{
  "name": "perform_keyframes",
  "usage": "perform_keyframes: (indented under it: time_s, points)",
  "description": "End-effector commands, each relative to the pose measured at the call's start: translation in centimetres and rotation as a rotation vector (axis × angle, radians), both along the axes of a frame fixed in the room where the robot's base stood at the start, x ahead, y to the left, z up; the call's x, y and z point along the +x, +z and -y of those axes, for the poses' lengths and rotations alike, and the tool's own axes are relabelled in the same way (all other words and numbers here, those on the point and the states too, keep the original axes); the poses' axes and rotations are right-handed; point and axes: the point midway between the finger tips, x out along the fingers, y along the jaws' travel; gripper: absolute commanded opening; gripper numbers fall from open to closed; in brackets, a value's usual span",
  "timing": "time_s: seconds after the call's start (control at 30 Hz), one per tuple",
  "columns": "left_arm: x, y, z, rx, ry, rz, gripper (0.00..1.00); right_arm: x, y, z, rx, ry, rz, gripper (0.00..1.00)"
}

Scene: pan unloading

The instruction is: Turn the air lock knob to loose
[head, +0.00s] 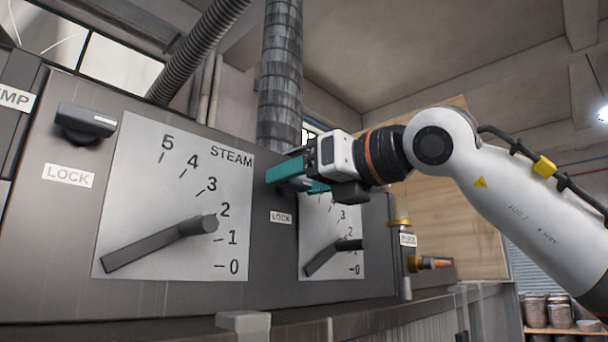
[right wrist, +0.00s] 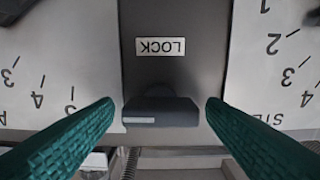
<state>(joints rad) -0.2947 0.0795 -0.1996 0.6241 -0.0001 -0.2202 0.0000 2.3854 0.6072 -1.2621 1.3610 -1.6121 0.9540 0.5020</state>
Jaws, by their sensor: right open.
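A dark lock knob (right wrist: 161,110) sits on the grey panel between two dials, and a white LOCK plate (right wrist: 160,46) shows by it, upside down in the right wrist view. My right gripper (right wrist: 160,122) is open, with one teal finger on each side of the knob. Whether the fingers touch it cannot be told. In the head view my right gripper (head: 297,178) is in front of the panel above the same LOCK plate (head: 281,217), and hides this knob. A second lock knob (head: 86,123) sits at the far left above its own LOCK plate (head: 68,175). My left gripper is out of view.
The steam dial (head: 180,200) has a long dark pointer, and a smaller dial (head: 330,240) stands right of it. A brass valve (head: 428,263) sticks out at the panel's right. A ribbed pipe (head: 280,70) rises behind the panel.

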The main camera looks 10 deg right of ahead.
Motion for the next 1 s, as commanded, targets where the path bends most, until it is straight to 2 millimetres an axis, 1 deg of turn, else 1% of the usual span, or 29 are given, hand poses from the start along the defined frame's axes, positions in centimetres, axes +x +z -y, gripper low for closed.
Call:
perform_keyframes:
  time_s: [0.1,0.13,0.3,0.4,0.63,0.77,1.0]
  points:
    - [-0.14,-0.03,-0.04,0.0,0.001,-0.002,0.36,-0.01,-0.02,0.01,0.0,0.0,0.0,0.65]
    - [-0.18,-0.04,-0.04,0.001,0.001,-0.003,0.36,-0.01,-0.02,0.01,0.0,0.0,0.0,0.62]
    - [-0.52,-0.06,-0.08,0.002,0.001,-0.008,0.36,-0.02,-0.01,0.02,0.0,0.0,0.0,0.34]
    - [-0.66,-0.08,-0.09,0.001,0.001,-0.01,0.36,-0.03,-0.01,0.03,0.0,0.0,0.0,0.21]
    - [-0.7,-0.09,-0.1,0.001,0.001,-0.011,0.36,-0.01,-0.02,0.02,-0.017,0.0,0.012,0.21]
    - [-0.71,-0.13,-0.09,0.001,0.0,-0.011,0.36,-0.01,-0.02,0.01,-0.055,0.0,0.038,0.21]
    - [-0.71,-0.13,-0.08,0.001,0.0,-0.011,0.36,-0.02,0.01,-0.03,-0.194,0.0,0.13,0.21]
